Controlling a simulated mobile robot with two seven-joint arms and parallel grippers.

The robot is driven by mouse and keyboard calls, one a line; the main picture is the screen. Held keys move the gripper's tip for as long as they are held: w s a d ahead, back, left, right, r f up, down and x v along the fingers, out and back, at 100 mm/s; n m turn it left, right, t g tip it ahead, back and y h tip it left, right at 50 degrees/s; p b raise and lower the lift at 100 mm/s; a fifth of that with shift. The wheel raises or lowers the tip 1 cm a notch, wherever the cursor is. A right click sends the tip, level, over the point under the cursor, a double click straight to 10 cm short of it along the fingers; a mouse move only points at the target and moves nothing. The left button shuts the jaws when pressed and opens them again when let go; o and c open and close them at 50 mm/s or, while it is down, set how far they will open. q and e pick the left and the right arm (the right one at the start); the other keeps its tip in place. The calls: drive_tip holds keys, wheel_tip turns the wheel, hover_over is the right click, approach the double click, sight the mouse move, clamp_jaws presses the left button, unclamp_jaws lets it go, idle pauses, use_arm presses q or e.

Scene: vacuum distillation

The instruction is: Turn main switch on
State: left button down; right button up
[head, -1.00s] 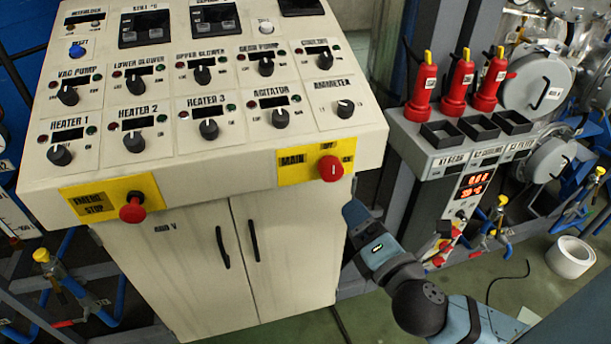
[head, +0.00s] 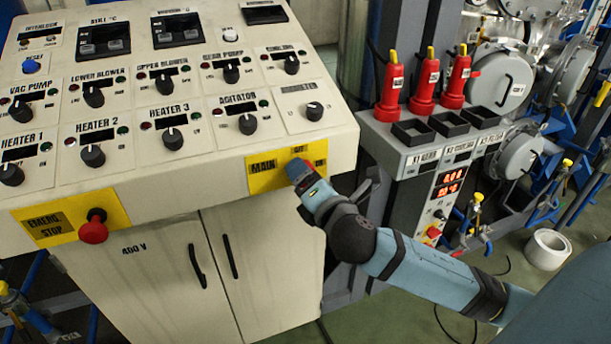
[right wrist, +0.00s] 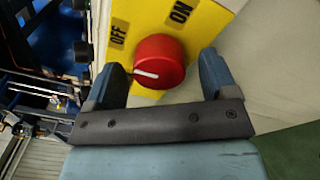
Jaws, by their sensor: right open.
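The main switch is a red round knob (right wrist: 160,60) with a white mark on a yellow plate (right wrist: 138,22), labelled OFF and ON. In the right wrist view the mark points left, on the OFF label's side. In the head view the plate (head: 262,177) is at the front right of the control panel, and only a little of the knob shows. My right gripper (head: 306,183) is in front of it. In the right wrist view its fingers (right wrist: 162,64) are open, one on each side of the knob, with nothing clearly gripped. My left gripper is out of view.
The red emergency stop button (head: 93,228) is at the panel's front left. Several black knobs cover the sloped panel top (head: 212,140). Cabinet doors (head: 165,275) are below. A side unit with red bottles (head: 424,85) and black trays stands to the right.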

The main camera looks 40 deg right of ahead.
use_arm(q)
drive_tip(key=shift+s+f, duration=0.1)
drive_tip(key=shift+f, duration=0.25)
use_arm(e)
drive_tip(key=shift+w+d, duration=0.1)
drive_tip(key=shift+w, duration=0.4)
drive_tip(key=c, duration=0.9)
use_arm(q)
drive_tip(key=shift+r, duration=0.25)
